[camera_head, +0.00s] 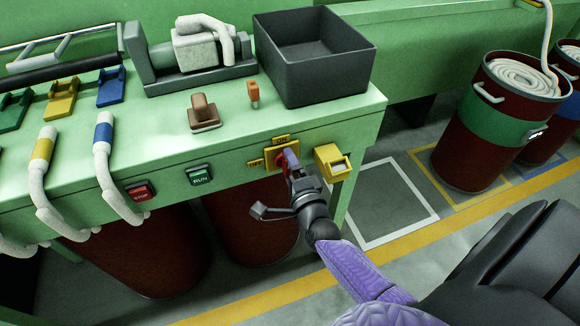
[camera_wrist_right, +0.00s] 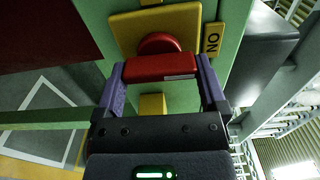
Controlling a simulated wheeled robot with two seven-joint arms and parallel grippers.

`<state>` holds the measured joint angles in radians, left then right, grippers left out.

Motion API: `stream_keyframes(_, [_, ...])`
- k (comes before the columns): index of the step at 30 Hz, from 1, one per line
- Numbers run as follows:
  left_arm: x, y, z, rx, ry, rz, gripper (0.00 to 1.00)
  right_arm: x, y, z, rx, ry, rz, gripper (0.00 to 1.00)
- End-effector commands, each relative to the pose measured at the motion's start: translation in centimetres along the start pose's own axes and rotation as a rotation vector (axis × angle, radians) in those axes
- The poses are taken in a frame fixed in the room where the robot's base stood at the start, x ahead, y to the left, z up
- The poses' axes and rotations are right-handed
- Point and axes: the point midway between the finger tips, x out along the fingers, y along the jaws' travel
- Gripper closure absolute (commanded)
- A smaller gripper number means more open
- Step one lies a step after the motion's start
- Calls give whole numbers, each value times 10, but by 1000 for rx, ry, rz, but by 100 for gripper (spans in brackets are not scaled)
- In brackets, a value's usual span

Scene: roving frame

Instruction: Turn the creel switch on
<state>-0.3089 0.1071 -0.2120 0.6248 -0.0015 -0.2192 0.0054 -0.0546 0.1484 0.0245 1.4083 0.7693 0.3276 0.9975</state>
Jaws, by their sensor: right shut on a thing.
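The creel switch is a red handle on a square yellow plate (camera_head: 269,158) at the right front of the green machine. An ON label (camera_head: 281,140) is above the plate and an OFF label (camera_head: 255,163) is at its left. My right gripper (camera_head: 287,160) is at the handle and partly hides it. In the right wrist view, its purple fingers (camera_wrist_right: 161,74) are shut on both ends of the red handle (camera_wrist_right: 160,67). The handle lies crosswise there, its pale mark toward the end on the ON label side (camera_wrist_right: 212,39). My left gripper is not in view.
A yellow box (camera_head: 332,162) sits just right of the switch. Red STOP (camera_head: 140,191) and green RUN (camera_head: 199,175) buttons are to its left. A dark bin (camera_head: 318,90) stands on the top above. Red drums stand below and at right; the marked floor square is clear.

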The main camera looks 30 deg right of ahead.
Motion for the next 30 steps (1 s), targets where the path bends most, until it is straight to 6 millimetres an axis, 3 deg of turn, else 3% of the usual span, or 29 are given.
stream_keyframes(2, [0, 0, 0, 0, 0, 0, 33, -1, 1, 0, 3, 0, 4, 68])
stream_keyframes(3, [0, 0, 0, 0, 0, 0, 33, -1, 2, 0, 3, 0, 4, 7])
stream_keyframes(4, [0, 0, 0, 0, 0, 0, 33, -1, 1, 0, 3, 0, 4, 0])
stream_keyframes(14, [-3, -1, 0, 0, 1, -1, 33, -9, 1, 0, 1, -1, 5, 0])
stream_keyframes(24, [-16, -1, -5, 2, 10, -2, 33, -80, 0, 0, 1, -1, 6, 0])
stream_keyframes(30, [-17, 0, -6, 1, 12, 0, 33, -100, 1, 0, 3, 0, 4, 0])
